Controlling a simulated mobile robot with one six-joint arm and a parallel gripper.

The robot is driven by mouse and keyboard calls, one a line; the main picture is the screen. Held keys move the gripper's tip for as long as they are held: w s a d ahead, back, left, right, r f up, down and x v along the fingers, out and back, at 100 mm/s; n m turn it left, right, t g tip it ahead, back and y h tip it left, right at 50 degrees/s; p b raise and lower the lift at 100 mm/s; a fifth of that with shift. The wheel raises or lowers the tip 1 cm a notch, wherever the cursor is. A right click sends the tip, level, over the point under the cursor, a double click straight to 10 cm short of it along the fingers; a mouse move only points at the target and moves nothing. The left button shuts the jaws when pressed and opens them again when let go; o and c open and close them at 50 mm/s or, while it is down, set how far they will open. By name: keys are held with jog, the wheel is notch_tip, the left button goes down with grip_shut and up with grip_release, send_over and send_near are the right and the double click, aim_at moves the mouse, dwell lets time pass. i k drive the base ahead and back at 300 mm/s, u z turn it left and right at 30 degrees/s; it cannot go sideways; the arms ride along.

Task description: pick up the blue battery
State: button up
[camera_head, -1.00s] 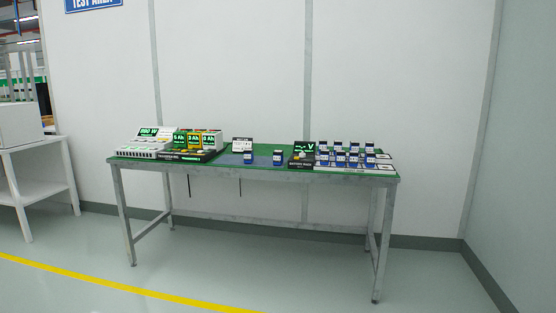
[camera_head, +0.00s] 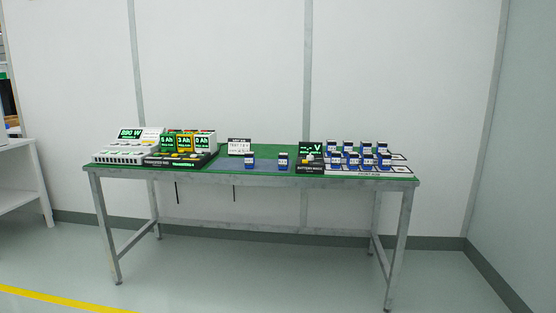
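Several small blue batteries with white labels stand on a green-topped metal table (camera_head: 220,174). One blue battery (camera_head: 249,160) stands on a blue-grey mat area near the middle, and another blue battery (camera_head: 283,160) stands to its right. Several more, such as this battery (camera_head: 368,159), stand in two rows on a white tray (camera_head: 345,173) at the right end. The frames do not show which single battery the task names. My gripper is not in view.
A battery tester (camera_head: 310,167) with a "V" display stands left of the tray. A white sign (camera_head: 239,147) stands behind the middle batteries. Display units (camera_head: 187,143) and a white power strip (camera_head: 118,156) fill the left end. Floor before the table is clear.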

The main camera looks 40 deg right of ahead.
aim_at(283, 158)
jog(key=i, duration=1.05)
jog(key=u, duration=0.3)
